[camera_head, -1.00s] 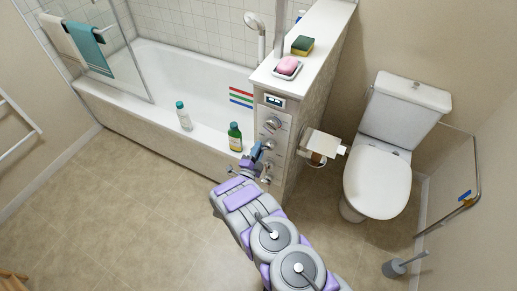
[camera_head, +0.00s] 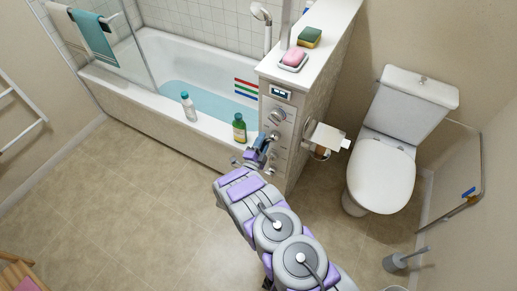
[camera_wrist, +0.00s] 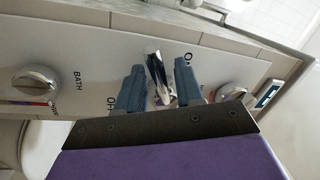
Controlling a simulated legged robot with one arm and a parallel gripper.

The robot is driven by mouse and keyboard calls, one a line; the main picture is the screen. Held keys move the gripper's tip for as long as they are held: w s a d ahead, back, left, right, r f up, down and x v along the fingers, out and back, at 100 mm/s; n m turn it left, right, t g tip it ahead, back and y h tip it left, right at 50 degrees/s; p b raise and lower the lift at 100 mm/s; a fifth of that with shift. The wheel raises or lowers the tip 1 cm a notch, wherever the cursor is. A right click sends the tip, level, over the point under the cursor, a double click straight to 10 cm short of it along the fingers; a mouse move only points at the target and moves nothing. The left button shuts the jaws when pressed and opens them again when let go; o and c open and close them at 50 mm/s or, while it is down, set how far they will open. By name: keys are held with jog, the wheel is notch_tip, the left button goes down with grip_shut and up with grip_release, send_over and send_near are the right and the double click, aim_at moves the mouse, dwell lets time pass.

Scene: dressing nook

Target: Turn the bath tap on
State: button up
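The bath tap's chrome lever (camera_wrist: 158,78) sits on the side panel (camera_head: 277,125) below the ledge. In the wrist view it lies between the two blue fingers of my gripper (camera_wrist: 161,88), tilted against them, with slim gaps showing. The fingers are apart. The labels BATH, ON and OFF are on the panel, partly hidden by the fingers. In the head view my gripper (camera_head: 261,146) is at the panel, and it hides the lever. Light blue water (camera_head: 206,98) covers the floor of the bathtub (camera_head: 180,60).
A white bottle (camera_head: 188,107) and a green bottle (camera_head: 239,128) stand on the tub's rim. One knob (camera_wrist: 37,85) is left of the lever and another (camera_wrist: 235,92) right. A toilet roll holder (camera_head: 325,140) and toilet (camera_head: 381,175) are right.

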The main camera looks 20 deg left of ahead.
jog(key=s+f+p, duration=0.3)
jog(key=s+p, duration=0.1)
jog(key=s, duration=1.3)
jog(key=shift+f, duration=0.15)
